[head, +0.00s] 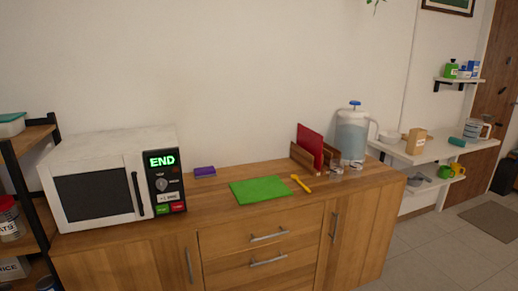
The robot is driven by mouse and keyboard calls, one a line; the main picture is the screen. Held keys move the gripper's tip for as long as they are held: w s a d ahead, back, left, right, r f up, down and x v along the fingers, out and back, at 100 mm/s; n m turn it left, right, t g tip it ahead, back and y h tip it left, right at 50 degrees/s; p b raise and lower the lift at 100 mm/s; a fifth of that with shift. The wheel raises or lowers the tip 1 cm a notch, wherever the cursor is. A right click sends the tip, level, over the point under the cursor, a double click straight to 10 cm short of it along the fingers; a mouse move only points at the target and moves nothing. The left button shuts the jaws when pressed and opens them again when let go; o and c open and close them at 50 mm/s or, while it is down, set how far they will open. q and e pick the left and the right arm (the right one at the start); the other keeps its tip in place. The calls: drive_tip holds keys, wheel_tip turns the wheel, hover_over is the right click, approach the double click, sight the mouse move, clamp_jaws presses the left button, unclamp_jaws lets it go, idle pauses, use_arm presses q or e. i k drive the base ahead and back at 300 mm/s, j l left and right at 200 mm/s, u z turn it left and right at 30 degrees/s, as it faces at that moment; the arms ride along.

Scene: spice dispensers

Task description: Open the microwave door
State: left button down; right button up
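A white microwave (112,180) stands at the left end of the wooden cabinet top in the head view. Its door (94,194) has a dark window and looks shut. A dark vertical handle (138,194) runs along the door's right side. Right of it is a black control panel (163,182) with a green "END" display, a knob and green and red buttons. Neither of my grippers is in the head view.
A green mat (260,190), purple sponge-like block (205,172), yellow utensil (301,183), red board (310,145) and water dispenser (351,135) are on the cabinet top (220,209). A dark-framed shelf (35,150) stands close left of the microwave. Open floor lies at right.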

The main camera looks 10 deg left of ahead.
sight(88, 193)
drive_tip(key=u, duration=1.45)
